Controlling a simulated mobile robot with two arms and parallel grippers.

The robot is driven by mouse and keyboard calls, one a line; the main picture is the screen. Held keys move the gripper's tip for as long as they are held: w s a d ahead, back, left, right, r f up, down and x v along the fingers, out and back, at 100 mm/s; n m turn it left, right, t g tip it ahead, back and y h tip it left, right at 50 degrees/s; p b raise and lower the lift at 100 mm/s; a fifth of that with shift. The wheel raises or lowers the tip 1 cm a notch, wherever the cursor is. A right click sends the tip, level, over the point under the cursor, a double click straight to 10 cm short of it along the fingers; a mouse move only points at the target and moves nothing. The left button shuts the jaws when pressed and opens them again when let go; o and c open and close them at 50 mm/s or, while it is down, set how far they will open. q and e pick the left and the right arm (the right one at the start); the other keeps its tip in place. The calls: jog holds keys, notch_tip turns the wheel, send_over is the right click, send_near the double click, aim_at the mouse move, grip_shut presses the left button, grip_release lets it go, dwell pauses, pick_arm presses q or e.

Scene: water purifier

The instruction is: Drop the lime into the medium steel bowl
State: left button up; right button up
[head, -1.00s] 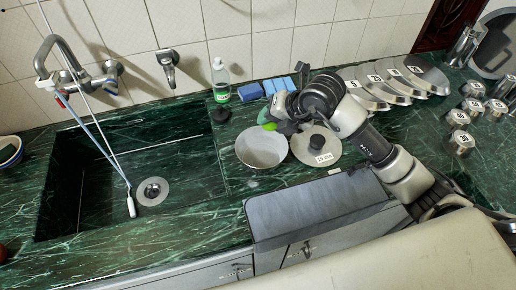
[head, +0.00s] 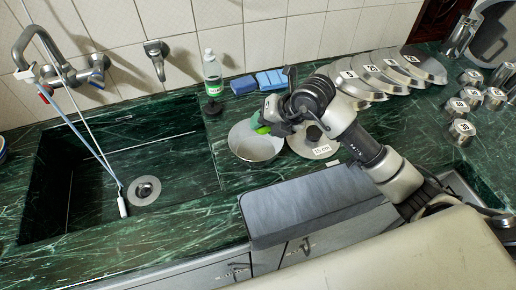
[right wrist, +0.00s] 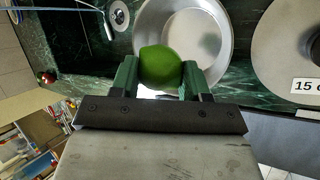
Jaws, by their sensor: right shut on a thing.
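The green lime (right wrist: 160,67) is held between the two green fingers of my right gripper (right wrist: 158,75) in the right wrist view. In the head view the lime (head: 262,130) shows at the tip of my right gripper (head: 260,122), over the back right rim of the steel bowl (head: 257,149). The steel bowl (right wrist: 205,30) also shows behind the lime in the right wrist view, and looks empty where I can see into it. How high the lime is above the bowl is hard to tell. My left gripper is not in view.
A pan lid marked 15 cm (head: 314,141) lies just right of the bowl. A sink (head: 130,165) is to the left. A bottle (head: 212,76) and blue sponges (head: 258,82) stand behind. Several lids (head: 395,70) and canisters (head: 470,105) are at the right.

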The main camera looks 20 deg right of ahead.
jog(key=o, duration=1)
jog(key=shift+r, duration=0.1)
jog(key=b+v, duration=0.1)
jog(key=v, duration=0.9)
jog(key=shift+s+d+r, duration=0.2)
jog(key=shift+r, duration=0.05)
